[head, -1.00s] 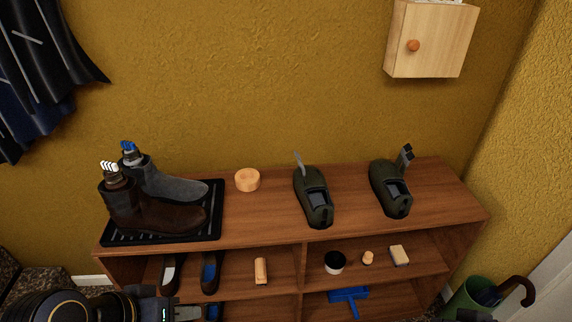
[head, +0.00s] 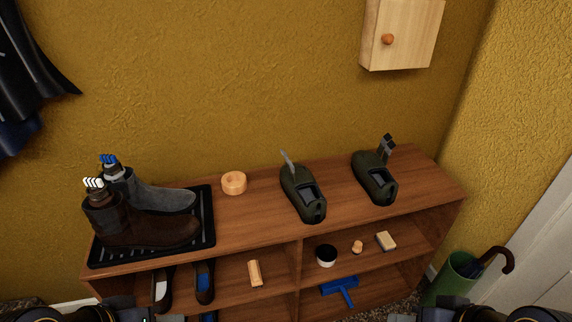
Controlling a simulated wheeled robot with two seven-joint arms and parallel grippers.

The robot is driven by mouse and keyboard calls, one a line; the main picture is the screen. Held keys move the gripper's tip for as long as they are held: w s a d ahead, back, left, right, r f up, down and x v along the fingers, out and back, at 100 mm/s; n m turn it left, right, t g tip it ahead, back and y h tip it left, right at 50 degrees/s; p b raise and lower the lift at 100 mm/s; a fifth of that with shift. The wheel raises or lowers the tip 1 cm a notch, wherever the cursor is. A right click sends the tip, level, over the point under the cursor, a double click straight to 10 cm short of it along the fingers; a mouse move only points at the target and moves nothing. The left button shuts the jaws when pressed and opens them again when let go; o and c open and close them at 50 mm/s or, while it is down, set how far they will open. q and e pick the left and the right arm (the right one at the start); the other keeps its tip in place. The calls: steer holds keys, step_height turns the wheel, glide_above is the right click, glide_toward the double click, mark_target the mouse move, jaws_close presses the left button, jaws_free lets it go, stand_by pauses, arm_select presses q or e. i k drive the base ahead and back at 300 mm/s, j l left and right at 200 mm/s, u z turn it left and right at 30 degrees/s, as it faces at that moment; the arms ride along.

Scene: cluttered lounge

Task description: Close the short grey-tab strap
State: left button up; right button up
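Two dark green shoes with raised straps stand on the shelf top. The left shoe (head: 303,195) has a slim light-grey strap (head: 288,160) sticking up at its far end. The right shoe (head: 375,180) has a wider strap (head: 387,149), grey with a darker end, also sticking up. Both straps stand open. I cannot tell for sure which is the short grey-tab one. My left gripper (head: 150,314) and my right gripper (head: 410,314) are at the bottom edge, well away from both shoes. Their fingers do not show clearly.
Boots on a black tray (head: 208,222) stand left on the wooden shelf unit (head: 250,228), beside a round wooden piece (head: 234,183). The lower shelves hold shoes, a cup (head: 326,255) and a blue tool (head: 340,289). A green umbrella bin (head: 457,280) stands right.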

mark_target(284, 153)
steer(key=i+l+z, duration=0.2)
steer(key=i, duration=0.3)
steer(key=i+l+z, duration=0.15)
steer(key=i, duration=0.4)
